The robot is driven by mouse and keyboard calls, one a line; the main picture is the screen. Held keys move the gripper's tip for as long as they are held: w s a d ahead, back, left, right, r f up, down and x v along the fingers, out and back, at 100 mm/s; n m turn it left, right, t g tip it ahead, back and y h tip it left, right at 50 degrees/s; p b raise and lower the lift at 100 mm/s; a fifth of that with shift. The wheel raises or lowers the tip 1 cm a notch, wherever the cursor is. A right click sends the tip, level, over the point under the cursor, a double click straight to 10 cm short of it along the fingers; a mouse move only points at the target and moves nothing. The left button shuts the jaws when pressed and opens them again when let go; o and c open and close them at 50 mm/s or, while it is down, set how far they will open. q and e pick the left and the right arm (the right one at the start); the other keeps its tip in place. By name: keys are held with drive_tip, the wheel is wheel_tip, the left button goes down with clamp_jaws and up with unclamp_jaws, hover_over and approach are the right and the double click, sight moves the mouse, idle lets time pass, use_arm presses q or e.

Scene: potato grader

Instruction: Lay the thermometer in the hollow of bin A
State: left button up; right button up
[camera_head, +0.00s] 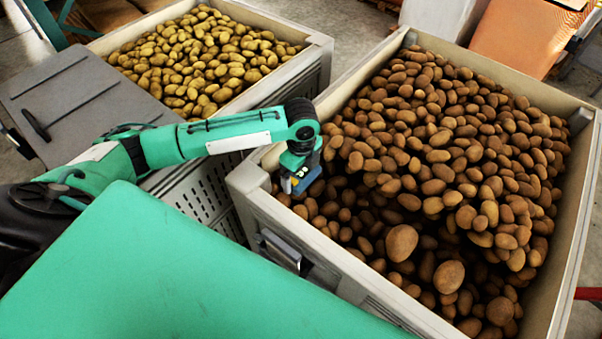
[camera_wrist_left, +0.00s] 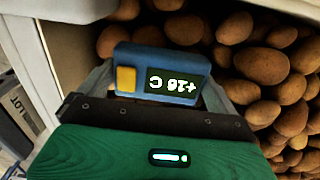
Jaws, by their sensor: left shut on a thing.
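The thermometer is a small blue block with a yellow button and a lit display; it shows in the head view (camera_head: 310,182) and large in the left wrist view (camera_wrist_left: 150,58). My left gripper (camera_head: 297,180) is shut on it, with one finger at each side in the left wrist view (camera_wrist_left: 160,82). It is held over the left corner of the large bin of brown potatoes (camera_head: 583,215), just inside the wall. I cannot read a letter on either bin. In the brown-potato bin, the heap dips on the near-left side. My right gripper is not in view.
A second bin (camera_head: 318,50) of yellow potatoes stands behind, at the upper left. The brown-potato bin's near-left wall (camera_head: 330,258) runs beside my gripper. A grey panel (camera_head: 85,95) lies at the left.

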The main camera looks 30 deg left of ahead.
sight(301, 173)
use_arm(q)
drive_tip(key=shift+f, duration=0.9)
drive_tip(key=o, duration=0.8)
drive_tip(key=shift+f, duration=0.1)
drive_tip(key=shift+c, duration=0.2)
wheel_tip(301, 173, up, 12)
drive_tip(key=b, duration=0.1)
drive_tip(key=shift+b, duration=0.4)
